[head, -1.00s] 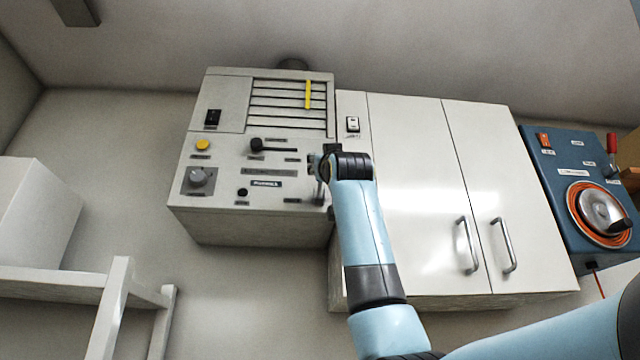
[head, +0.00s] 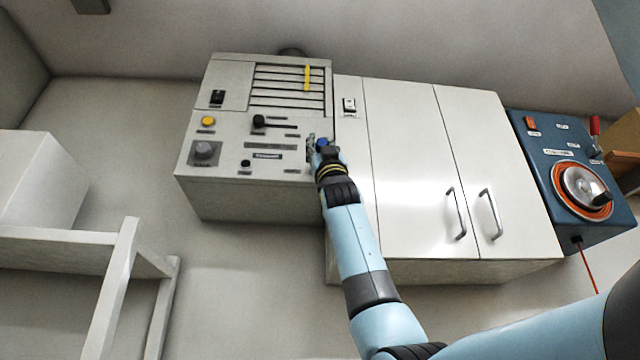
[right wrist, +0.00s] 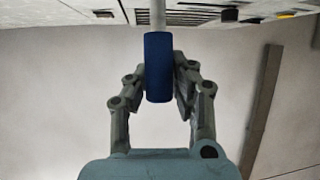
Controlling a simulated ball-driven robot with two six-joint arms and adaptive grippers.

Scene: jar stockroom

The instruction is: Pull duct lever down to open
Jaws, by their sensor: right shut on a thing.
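The duct lever is a pale rod with a blue grip (right wrist: 158,68), seen close in the right wrist view. In the head view the blue grip (head: 322,144) shows small at the right edge of the grey duct unit (head: 225,160). My right gripper (right wrist: 159,82) has one finger on each side of the blue grip and is shut on it. In the head view my right gripper (head: 316,150) partly hides the lever, so its exact angle is hard to read. My left gripper is not in view.
White cabinet doors (head: 405,170) with metal handles stand directly right of the duct unit. A blue panel with a cord reel (head: 545,150) hangs farther right. A white shelf frame (head: 75,245) stands at the left. The wall below the unit is clear.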

